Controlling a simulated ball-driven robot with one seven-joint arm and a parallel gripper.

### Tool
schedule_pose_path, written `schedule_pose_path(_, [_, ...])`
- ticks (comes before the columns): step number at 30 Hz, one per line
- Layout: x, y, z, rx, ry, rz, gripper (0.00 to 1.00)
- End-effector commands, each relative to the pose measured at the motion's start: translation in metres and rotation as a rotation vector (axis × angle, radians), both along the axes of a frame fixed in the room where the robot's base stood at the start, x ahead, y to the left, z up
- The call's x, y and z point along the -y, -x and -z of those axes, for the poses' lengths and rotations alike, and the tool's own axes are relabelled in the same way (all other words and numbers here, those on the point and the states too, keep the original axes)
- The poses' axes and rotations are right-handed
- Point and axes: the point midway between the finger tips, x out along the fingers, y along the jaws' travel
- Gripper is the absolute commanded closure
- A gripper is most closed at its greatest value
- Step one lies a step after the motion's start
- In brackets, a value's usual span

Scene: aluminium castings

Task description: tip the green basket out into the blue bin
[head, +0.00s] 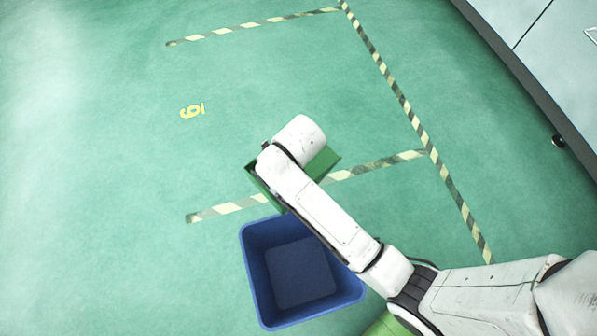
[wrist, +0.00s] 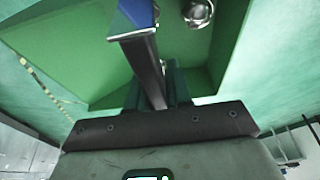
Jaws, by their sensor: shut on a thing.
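The green basket (head: 323,162) shows in the head view beyond the blue bin, mostly hidden under my arm. In the wrist view the basket (wrist: 75,50) fills much of the picture, with a shiny rounded metal casting (wrist: 198,12) inside near the top edge. My gripper (wrist: 160,88) is shut on the basket, at a dark upright bar with a shiny top that looks like its handle. In the head view my gripper is hidden by my arm. The blue bin (head: 262,300) stands open on the floor, and its visible floor looks empty. The basket's tilt is hard to tell.
A grey cabinet (head: 535,50) stands at the upper right. Open floor lies to the left of the bin and beyond the basket.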

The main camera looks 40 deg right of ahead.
Motion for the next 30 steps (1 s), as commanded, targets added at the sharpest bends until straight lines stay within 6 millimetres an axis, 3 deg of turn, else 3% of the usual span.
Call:
schedule_pose_path(17, [-0.005,0.112,0.038,0.055,0.024,-0.76,1.0])
schedule_pose_path(30, [-0.009,0.222,0.084,0.114,0.05,-1.544,1.0])
